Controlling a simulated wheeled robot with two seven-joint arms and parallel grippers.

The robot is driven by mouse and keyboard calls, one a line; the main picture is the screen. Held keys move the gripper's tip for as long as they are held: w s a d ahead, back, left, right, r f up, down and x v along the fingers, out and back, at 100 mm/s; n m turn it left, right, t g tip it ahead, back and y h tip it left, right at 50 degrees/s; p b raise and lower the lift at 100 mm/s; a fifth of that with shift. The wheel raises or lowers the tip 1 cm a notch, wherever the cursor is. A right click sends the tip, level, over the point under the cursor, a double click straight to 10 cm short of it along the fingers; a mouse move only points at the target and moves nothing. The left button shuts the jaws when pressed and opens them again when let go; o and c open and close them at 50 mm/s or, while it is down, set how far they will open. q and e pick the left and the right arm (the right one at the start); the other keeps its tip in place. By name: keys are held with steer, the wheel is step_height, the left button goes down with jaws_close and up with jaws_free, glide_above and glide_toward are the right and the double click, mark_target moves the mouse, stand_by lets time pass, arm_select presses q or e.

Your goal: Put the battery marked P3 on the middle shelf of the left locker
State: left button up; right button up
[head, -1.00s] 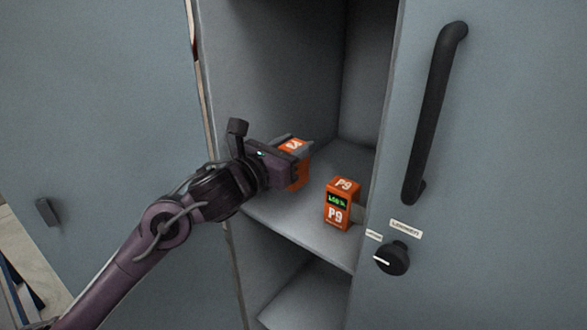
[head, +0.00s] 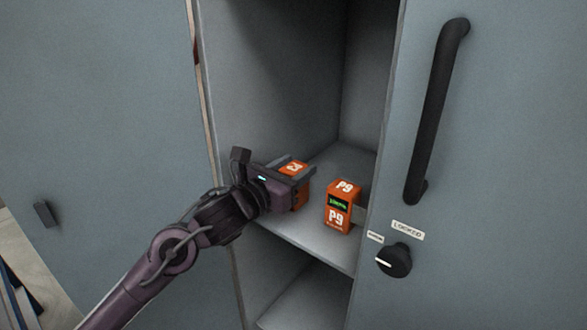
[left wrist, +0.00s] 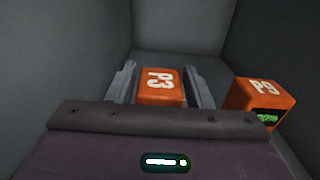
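The battery marked P3 (head: 294,168), an orange block, is at the shelf (head: 317,248) of the open locker, left of the P9 battery; it looks upright at shelf level. My left gripper (head: 292,173) reaches in from the left, with one finger on each side of P3. In the left wrist view P3 (left wrist: 160,88) lies between the fingers (left wrist: 161,86), and narrow gaps seem to show at its sides, so the gripper looks slightly open. P3's lower part is mostly hidden by the gripper. My right gripper is not in view.
An orange battery marked P9 (head: 341,207), with a green display, stands close to the right of P3 and also shows in the left wrist view (left wrist: 262,98). Another shelf (head: 305,300) lies below. A grey door with a black handle (head: 436,110) and knob (head: 394,260) is at right.

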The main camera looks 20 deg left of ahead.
arm_select(q)
steer(key=shift+o, duration=1.1)
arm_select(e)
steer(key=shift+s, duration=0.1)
arm_select(q)
steer(key=shift+r, duration=0.1)
steer(key=shift+r+p, duration=0.15)
steer(key=shift+p, duration=0.15)
steer(key=shift+s+a+f+b, duration=0.15)
steer(key=shift+s+b, duration=0.05)
steer(key=shift+s, duration=0.15)
steer(key=shift+s+a+f+b, duration=0.1)
steer(key=shift+s+f+b, duration=0.1)
steer(key=shift+s, duration=0.1)
steer(key=b+v, duration=0.2)
steer(key=v, duration=0.8)
steer(key=shift+s+r+b, duration=0.3)
steer(key=shift+s, duration=0.05)
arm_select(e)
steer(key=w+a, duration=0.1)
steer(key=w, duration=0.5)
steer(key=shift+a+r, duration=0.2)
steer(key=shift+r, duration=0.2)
arm_select(q)
steer(key=shift+a, duration=0.1)
